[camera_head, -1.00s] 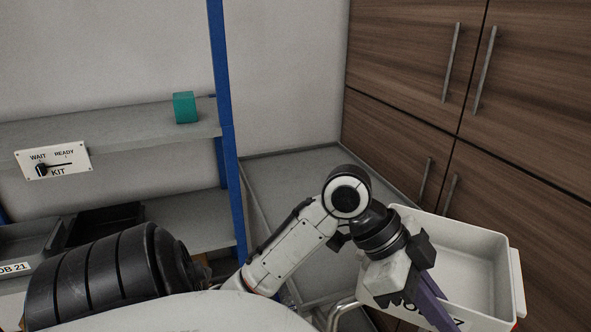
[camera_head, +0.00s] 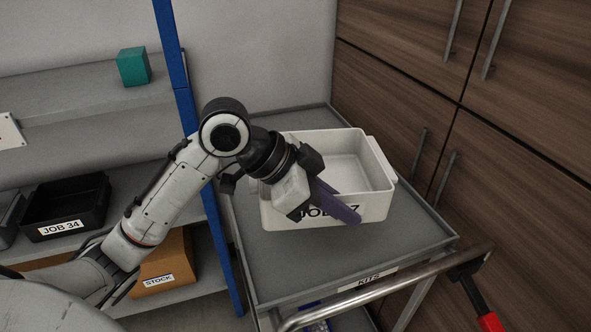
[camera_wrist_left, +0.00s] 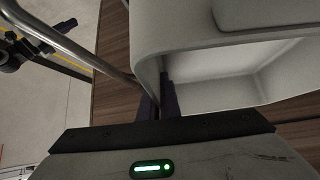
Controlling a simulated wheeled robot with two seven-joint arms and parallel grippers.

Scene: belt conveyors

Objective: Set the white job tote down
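The white job tote (camera_head: 375,205), an open box with a dark JOB label partly hidden by my gripper, is upright over the grey top of the KITS cart (camera_head: 290,265). I cannot tell whether its base touches the cart top or hangs just above it. My left gripper (camera_head: 335,203) reaches over the tote's near left side, its purple fingers at the wall. In the left wrist view the dark fingers (camera_wrist_left: 158,103) are closed about the wall of the tote (camera_wrist_left: 195,60), one on each side.
The cart has a raised rim and a metal handle (camera_head: 385,288) at the front. A blue rack post (camera_head: 200,150) stands close on the left, with shelves holding a teal block (camera_head: 133,67), a black JOB 34 tote (camera_head: 85,205) and a STOCK box (camera_head: 172,262). Wooden cabinets (camera_head: 540,140) stand behind right.

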